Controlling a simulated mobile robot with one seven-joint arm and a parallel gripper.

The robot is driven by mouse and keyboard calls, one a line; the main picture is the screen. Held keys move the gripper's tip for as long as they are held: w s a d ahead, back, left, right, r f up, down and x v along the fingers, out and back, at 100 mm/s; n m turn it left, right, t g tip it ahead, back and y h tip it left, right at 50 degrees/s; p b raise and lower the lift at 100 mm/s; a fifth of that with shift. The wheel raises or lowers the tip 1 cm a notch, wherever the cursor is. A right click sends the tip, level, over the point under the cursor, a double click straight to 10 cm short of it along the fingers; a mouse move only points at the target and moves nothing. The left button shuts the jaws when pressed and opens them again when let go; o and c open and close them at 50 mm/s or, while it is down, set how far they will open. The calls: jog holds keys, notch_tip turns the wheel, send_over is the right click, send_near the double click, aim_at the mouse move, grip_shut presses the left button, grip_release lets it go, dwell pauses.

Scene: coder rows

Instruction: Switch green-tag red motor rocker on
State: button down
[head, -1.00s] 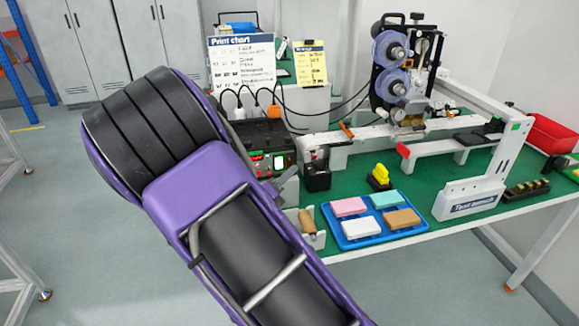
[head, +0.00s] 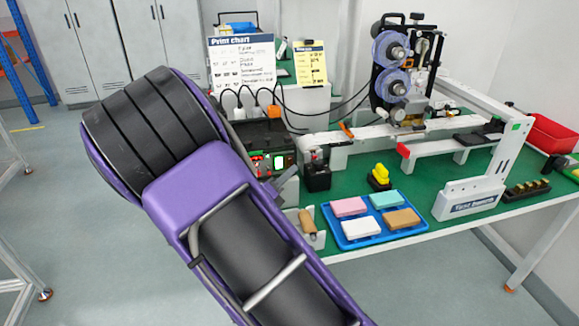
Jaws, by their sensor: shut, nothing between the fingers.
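The dark control box (head: 262,135) stands at the back left of the green bench, with plugs and cables on top. Its front shows a red lit rocker (head: 264,165) and a bright green-white patch (head: 279,162) beside it. The tags and the rocker positions are too small to read. My purple and black arm covers the left part of the box front. A small grey part that seems to be my gripper (head: 279,186) shows past the arm's edge, just below the lit patch. It looks shut and empty; whether it touches the box is hidden.
A blue tray (head: 378,240) with several coloured blocks lies at the bench front. A black holder with a yellow piece (head: 380,175) stands behind it. The printing machine (head: 401,75) and a white frame (head: 472,197) stand to the right. A print chart (head: 242,62) stands behind the box.

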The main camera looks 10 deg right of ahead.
jog(key=shift+w, duration=0.15)
dwell(0.3)
jog(key=shift+w+f+p, duration=0.1)
jog(key=shift+w+p, duration=0.2)
jog(key=shift+w, duration=0.3)
dwell(0.4)
jog(key=shift+s, duration=0.1)
jog(key=shift+s+p, duration=0.6)
jog(key=shift+s, duration=0.05)
jog(key=shift+s+d+r+p, duration=0.1)
jog(key=shift+s+r+p, duration=0.15)
jog(key=shift+s+p, duration=0.7)
jog(key=shift+s+r+p, duration=0.25)
jog(key=shift+s, duration=1.3)
